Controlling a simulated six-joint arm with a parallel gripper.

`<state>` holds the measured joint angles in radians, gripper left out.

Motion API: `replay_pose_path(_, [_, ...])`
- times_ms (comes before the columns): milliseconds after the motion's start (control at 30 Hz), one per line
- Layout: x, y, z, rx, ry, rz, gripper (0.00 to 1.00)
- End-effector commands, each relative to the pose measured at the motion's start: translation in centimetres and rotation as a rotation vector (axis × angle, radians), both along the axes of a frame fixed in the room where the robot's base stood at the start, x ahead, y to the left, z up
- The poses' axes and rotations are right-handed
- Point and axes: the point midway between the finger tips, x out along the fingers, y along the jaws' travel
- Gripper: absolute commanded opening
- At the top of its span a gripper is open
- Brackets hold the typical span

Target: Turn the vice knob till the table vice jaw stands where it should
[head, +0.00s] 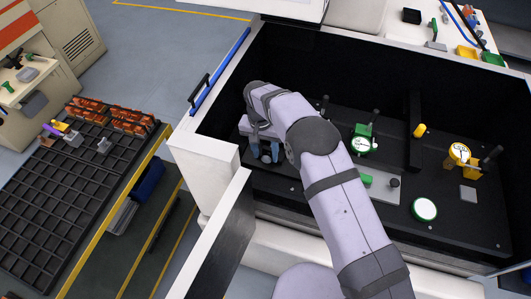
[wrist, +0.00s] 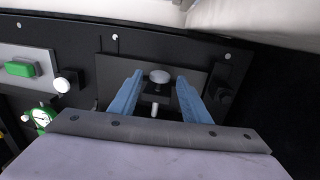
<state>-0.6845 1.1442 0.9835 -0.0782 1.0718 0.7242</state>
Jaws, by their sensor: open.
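My gripper (head: 265,154) reaches down inside the black machine bay at its left end. In the wrist view, its two blue fingers (wrist: 160,82) are apart, with nothing clamped between them. A round pale-grey knob (wrist: 159,76) shows between the fingertips, with clear gaps on both sides. It sits at a dark block (wrist: 158,91), which I take for the table vice, and a short light pin (wrist: 155,110) shows just below. I cannot tell how far the jaw stands open. In the head view, the gripper and arm hide most of this spot.
To the right stand a green dial gauge (head: 362,145), a yellow dial gauge (head: 460,153), a green-rimmed white disc (head: 424,209) and a black upright post (head: 415,130).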

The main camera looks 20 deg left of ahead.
Motion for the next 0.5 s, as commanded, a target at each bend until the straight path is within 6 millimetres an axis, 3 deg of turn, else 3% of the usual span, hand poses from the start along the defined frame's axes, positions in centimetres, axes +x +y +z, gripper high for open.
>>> replay_pose_path(500, [0.0,0.5,4.6,0.001,-0.001,0.001,0.43])
